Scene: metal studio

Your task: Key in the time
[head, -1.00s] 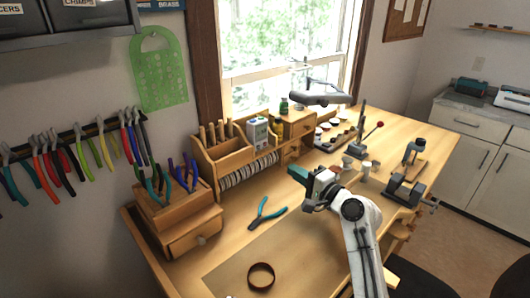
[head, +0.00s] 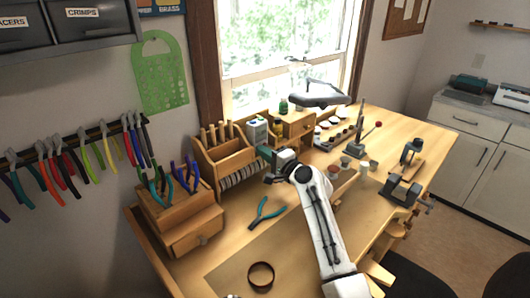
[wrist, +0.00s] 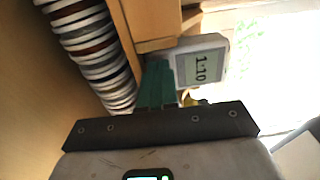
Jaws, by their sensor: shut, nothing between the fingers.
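A small pale device with a grey display (wrist: 200,62) reading 1:10, turned sideways, shows in the wrist view. I see no keys on it there, and I cannot surely pick it out in the head view. My gripper (head: 264,152) is in front of the wooden organizer (head: 226,153) in the head view. Its green fingers (wrist: 156,72) are shut and empty in the wrist view. In that picture their tips lie just left of the display, by a wooden edge. I cannot tell whether they touch anything.
Striped rolls (wrist: 95,45) sit close to the left of my fingers in the wrist view. Teal pliers (head: 264,212) and a dark ring (head: 260,276) lie on the workbench (head: 232,236). A desk lamp (head: 322,95) stands behind. Small cups (head: 346,162) and a vise (head: 402,178) are at right.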

